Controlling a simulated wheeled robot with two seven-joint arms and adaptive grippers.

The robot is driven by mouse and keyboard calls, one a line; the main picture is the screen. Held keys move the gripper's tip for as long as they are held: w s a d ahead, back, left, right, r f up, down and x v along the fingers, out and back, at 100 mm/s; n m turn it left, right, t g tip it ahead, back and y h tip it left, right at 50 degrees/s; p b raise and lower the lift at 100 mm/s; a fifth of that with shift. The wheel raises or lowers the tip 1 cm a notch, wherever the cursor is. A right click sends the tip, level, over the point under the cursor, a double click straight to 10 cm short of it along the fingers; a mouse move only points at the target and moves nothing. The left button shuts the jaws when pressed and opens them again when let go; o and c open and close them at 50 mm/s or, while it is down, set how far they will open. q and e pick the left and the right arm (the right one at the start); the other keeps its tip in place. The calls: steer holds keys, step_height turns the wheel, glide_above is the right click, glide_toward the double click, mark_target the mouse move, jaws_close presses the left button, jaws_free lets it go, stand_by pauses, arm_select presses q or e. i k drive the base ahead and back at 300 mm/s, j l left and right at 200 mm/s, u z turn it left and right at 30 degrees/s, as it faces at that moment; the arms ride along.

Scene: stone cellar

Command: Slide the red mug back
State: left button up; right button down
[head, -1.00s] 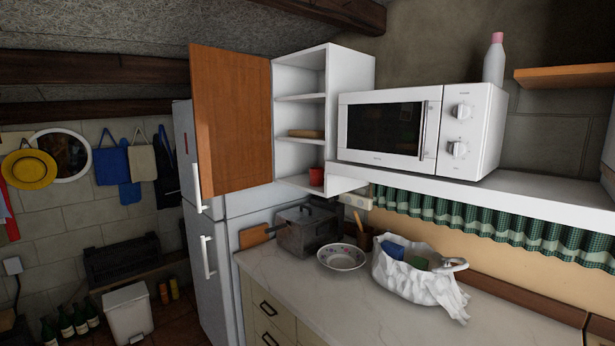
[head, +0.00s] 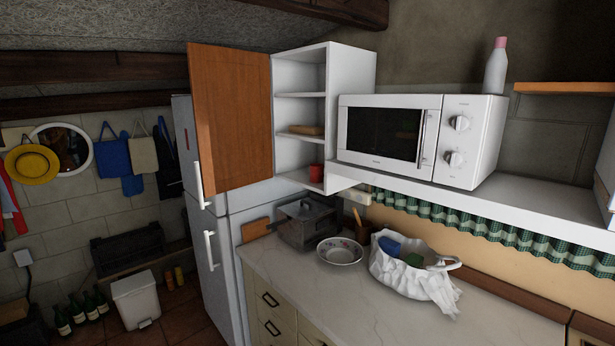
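The red mug (head: 316,172) stands upright on the bottom shelf of the white open cabinet (head: 351,100), near the shelf's front edge at its right side. The cabinet's brown wooden door (head: 229,118) stands wide open to the left. Neither of my grippers shows in the head view.
A white microwave (head: 420,138) stands on a shelf right of the cabinet, with a bottle (head: 496,68) on top. Below, the counter (head: 330,288) holds a grey pot (head: 305,222), a bowl (head: 340,252) and a white bag (head: 405,272). A brown item (head: 306,130) lies on the shelf above the mug.

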mark_target(316, 170)
steer(key=i+j, duration=0.25)
steer(key=i, duration=0.2)
steer(key=i+j, duration=0.2)
steer(key=i, duration=0.3)
steer(key=i+j, duration=0.25)
steer(key=i, duration=0.2)
steer(key=i+j, duration=0.25)
steer(key=i, duration=0.2)
